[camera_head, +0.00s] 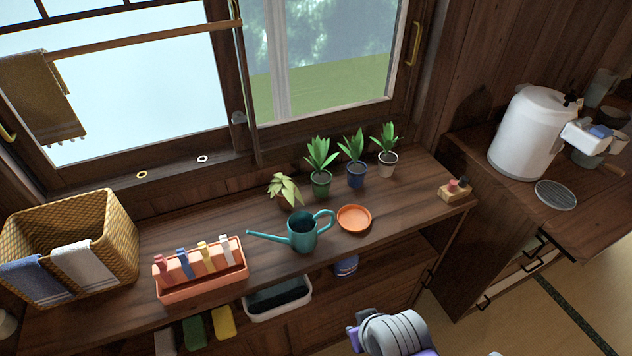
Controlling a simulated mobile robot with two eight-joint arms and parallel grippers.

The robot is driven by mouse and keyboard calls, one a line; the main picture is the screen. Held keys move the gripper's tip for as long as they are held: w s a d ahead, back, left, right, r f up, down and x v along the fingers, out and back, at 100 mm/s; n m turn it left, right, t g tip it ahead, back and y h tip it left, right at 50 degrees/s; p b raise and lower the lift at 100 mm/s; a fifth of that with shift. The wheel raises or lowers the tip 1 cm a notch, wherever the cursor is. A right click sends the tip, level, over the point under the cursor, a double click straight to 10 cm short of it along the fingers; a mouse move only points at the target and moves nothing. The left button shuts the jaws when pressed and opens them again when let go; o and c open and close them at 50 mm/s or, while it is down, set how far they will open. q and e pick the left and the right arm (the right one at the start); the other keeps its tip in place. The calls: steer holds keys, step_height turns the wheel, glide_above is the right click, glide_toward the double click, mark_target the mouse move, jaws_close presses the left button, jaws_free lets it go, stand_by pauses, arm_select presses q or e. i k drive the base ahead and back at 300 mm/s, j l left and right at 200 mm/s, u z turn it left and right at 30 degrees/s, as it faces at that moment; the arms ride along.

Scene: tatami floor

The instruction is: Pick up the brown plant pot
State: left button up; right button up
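A row of potted plants stands along the back of the wooden counter (210,222): a dark green pot (320,187), a blue pot (356,178) and a pale beige pot (387,166). An orange-brown saucer (354,218) lies right of the can. A grey and purple part of my arm shows at the bottom edge, below the counter. Neither gripper's fingers are in view.
A woven basket (112,225) with towels and an orange planter (205,285) take up the counter's left side. A small wooden block (454,191) sits at its right end. A white container (528,135) stands on the right-hand counter. The window is behind.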

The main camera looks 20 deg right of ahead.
mark_target(286, 191)
steer(key=i+l+u, duration=0.1)
steer(key=l+u, duration=0.15)
steer(key=l, duration=0.4)
steer(key=l+u, duration=0.3)
steer(key=l, duration=0.35)
steer(key=i+j, duration=0.25)
steer(key=j, duration=0.15)
